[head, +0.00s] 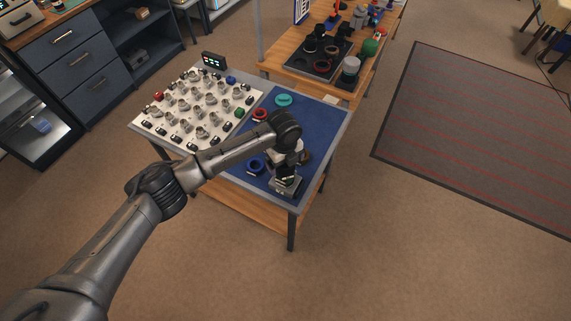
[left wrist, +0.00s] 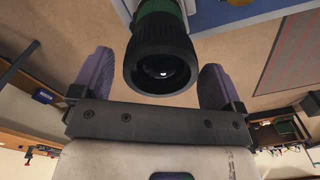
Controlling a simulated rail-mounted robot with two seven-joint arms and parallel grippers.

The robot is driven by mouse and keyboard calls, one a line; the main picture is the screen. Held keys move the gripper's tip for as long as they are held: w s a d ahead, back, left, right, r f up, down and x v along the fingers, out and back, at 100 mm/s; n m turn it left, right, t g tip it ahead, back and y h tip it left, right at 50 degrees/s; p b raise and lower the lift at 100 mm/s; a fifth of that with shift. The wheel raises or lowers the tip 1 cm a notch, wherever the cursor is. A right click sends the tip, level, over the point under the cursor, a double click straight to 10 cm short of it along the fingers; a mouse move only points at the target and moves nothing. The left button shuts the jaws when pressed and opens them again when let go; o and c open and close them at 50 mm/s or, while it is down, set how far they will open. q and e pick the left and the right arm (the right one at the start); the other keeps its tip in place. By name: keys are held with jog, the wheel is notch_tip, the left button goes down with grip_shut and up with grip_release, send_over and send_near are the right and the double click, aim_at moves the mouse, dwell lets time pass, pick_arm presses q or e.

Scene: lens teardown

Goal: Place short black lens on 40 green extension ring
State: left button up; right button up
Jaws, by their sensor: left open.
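The short black lens (left wrist: 162,62) has a ribbed rim and dark glass facing the camera in the left wrist view. A green ring (left wrist: 157,7) shows directly behind it, in line with it; whether they are fully seated is hidden. My left gripper (left wrist: 158,75) is open, its purple fingers on either side of the lens with visible gaps in this view. In the head view my left gripper (head: 286,172) points down over the near right part of the blue mat, and the lens cannot be told apart there. My right gripper is not in view.
The blue mat (head: 318,121) also carries a blue ring (head: 256,166), a red ring (head: 260,115) and a teal ring (head: 284,100). A white board (head: 172,88) with several small metal parts lies at left. Another wooden table (head: 286,46) with lens parts stands behind.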

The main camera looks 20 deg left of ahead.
pick_arm(q)
notch_tip(320, 180, up, 9)
jog(key=shift+s+a+r+p, duration=0.1)
jog(key=shift+r+p, duration=0.05)
jog(key=shift+p, duration=0.2)
jog(key=s+d+f+n+h, duration=0.1)
jog(key=s+d+f+n, duration=0.25)
jog(key=s, duration=0.25)
jog(key=s+d+f+n+t+h, duration=0.1)
jog(key=s+d+f+n, duration=0.15)
jog(key=s+f, duration=0.3)
jog(key=s+d+f+n+h, duration=0.1)
jog(key=s+d+f+n, duration=0.15)
jog(key=s, duration=0.45)
jog(key=s+a+n+t+y, duration=0.1)
jog(key=s+a+n, duration=0.5)
jog(key=s, duration=0.3)
jog(key=s+a+n+t+y, duration=0.1)
jog(key=s+a+n+y, duration=0.1)
jog(key=s+a+n, duration=0.4)
jog(key=s+n, duration=0.3)
jog(key=s, duration=0.1)
jog(key=shift+s+a+f, duration=0.15)
jog(key=shift+a+f, duration=0.15)
jog(key=shift+a, duration=0.1)
